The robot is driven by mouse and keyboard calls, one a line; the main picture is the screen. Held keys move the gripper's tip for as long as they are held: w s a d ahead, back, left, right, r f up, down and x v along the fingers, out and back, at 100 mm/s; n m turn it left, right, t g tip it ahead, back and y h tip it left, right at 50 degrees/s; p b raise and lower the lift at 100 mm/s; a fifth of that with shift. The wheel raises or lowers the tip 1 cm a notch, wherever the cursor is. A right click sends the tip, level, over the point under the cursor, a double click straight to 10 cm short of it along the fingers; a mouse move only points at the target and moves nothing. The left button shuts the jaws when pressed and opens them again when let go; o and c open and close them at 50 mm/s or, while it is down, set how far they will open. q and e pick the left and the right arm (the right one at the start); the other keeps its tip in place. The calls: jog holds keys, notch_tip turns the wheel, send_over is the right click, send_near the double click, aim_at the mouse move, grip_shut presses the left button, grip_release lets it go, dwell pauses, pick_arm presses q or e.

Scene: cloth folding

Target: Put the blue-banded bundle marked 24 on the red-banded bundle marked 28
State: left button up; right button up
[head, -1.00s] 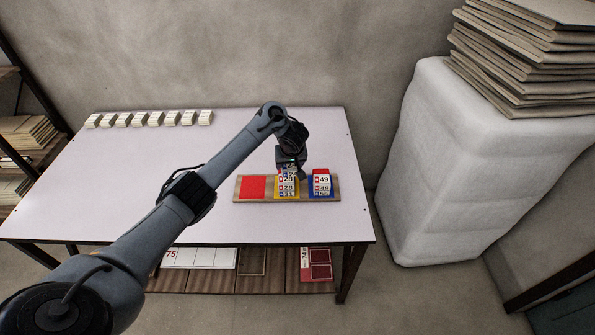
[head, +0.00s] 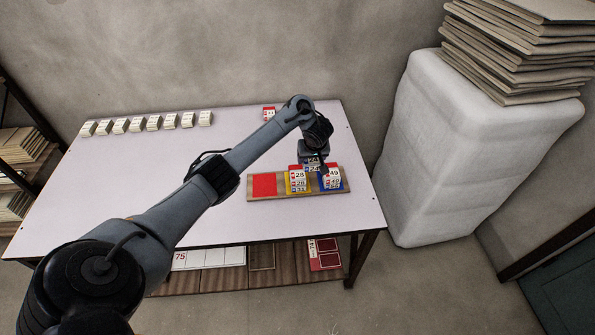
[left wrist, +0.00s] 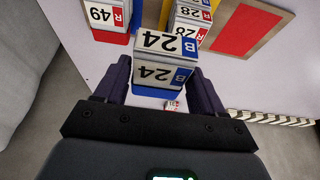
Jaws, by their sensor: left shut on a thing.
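The blue-banded bundle marked 24 (left wrist: 166,62) is held between the fingers of my left gripper (head: 313,160); the gripper also shows in the left wrist view (left wrist: 164,88). In the head view the bundle (head: 313,168) is partly hidden by the gripper, behind and between two stacks on the board. The red-banded bundle marked 28 (head: 298,174) tops the stack on the yellow square; it also shows in the left wrist view (left wrist: 192,14). The 24 bundle is apart from it, off to its right in the head view. My right gripper is not in view.
A wooden board (head: 252,197) has a bare red square (head: 264,184), the yellow-square stack, and a blue-square stack topped by the bundle marked 49 (head: 333,173). Another red-marked bundle (head: 268,113) stands at the table's back edge. Several pale bundles (head: 154,123) line the back left.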

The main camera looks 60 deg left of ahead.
pick_arm(q)
jog(key=b, duration=0.2)
send_over(297, 171)
jog(key=d, duration=0.1)
jog(key=f, duration=0.3)
jog(key=shift+s+d+f, duration=0.15)
jog(key=shift+s+f, duration=0.05)
jog(key=shift+s, duration=0.1)
jog(key=shift+f+b, duration=1.1)
jog(key=shift+f, duration=0.8)
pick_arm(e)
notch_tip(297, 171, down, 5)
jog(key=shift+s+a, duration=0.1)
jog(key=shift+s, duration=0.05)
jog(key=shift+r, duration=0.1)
pick_arm(q)
jog(key=o, duration=1.1)
jog(key=shift+f, duration=0.1)
jog(key=shift+c, duration=0.2)
